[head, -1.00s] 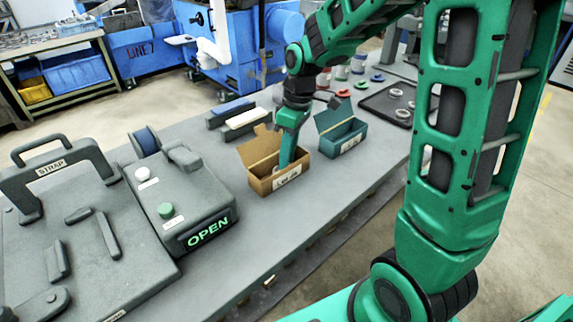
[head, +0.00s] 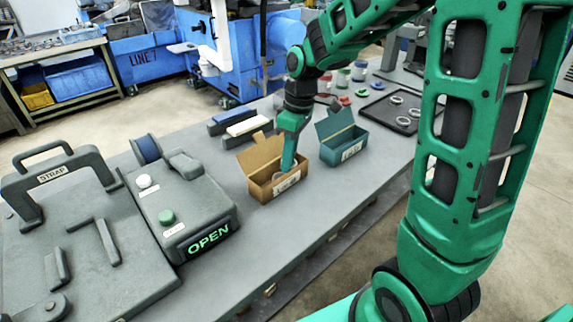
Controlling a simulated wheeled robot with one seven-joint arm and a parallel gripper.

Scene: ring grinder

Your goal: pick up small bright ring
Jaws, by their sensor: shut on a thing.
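My gripper (head: 288,168) points down inside the open brown box (head: 262,187) in the head view. It is shut on a small bright ring (head: 288,182), of which only a pale curved part shows at the fingertips, low in the box. The box's front wall and the fingers hide the rest, so I cannot tell whether the ring touches the box floor. A label is on the front of the box.
A teal box (head: 343,150) with its lid up stands just right. A dark tray (head: 384,113) with bright rings lies farther right. Dark and white blocks (head: 247,126) lie behind.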

